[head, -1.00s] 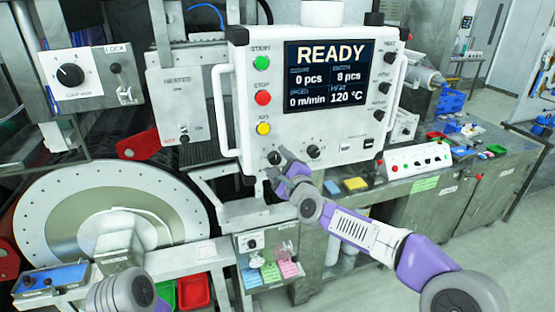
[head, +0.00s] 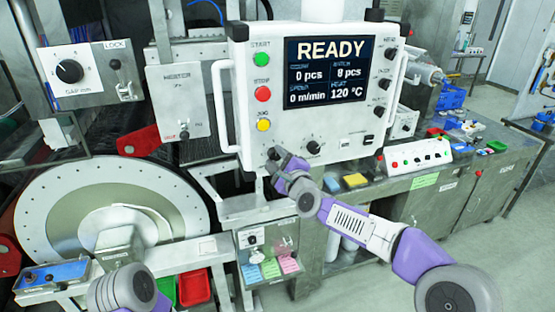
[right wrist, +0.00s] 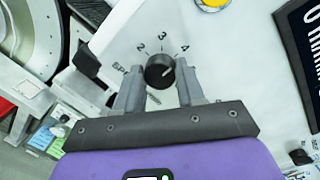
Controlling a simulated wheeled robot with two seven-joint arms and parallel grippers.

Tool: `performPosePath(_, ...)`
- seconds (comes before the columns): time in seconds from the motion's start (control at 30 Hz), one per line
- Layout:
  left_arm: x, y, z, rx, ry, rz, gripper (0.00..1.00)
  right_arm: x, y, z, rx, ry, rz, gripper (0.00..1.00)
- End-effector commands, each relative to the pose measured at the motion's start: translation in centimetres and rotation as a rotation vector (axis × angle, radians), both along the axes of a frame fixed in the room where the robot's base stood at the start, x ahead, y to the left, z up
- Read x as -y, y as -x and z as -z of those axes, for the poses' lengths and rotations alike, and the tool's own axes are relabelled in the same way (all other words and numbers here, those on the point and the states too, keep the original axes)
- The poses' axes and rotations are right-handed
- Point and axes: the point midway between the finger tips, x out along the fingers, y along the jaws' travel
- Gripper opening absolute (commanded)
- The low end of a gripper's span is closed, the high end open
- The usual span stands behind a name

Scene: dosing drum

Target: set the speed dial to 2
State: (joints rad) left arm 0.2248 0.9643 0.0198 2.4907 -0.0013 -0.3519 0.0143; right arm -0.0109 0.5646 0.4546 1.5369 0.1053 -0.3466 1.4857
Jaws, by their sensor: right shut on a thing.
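The speed dial is a black round knob on the lower left of the white control panel (head: 330,137). In the right wrist view the dial (right wrist: 160,70) sits between my fingertips, with the printed numbers 2, 3 and 4 around its far side. A small light mark shows on the knob, toward the right, on the side of the 4. My right gripper (head: 275,158) is shut on the dial and covers part of it in the head view; it also shows in the right wrist view (right wrist: 159,76). My left gripper is out of view.
The screen (head: 326,73) reads READY and 0 m/min. Another black knob (head: 313,148) is just right of the dial. Green, red and yellow buttons (head: 263,94) stand above it. A white handle (head: 220,105) runs along the panel's left side. A drum (head: 60,215) is at left.

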Motion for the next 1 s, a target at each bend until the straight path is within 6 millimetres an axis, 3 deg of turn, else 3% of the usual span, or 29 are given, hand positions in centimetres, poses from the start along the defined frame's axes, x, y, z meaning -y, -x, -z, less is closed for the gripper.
performPosePath(0.37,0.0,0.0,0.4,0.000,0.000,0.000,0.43,-0.1,0.1,0.0,0.068,0.212,-0.001,0.08)
performPosePath(1.0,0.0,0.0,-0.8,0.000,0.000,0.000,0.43,-0.3,0.1,0.0,0.255,0.789,-0.002,0.08)
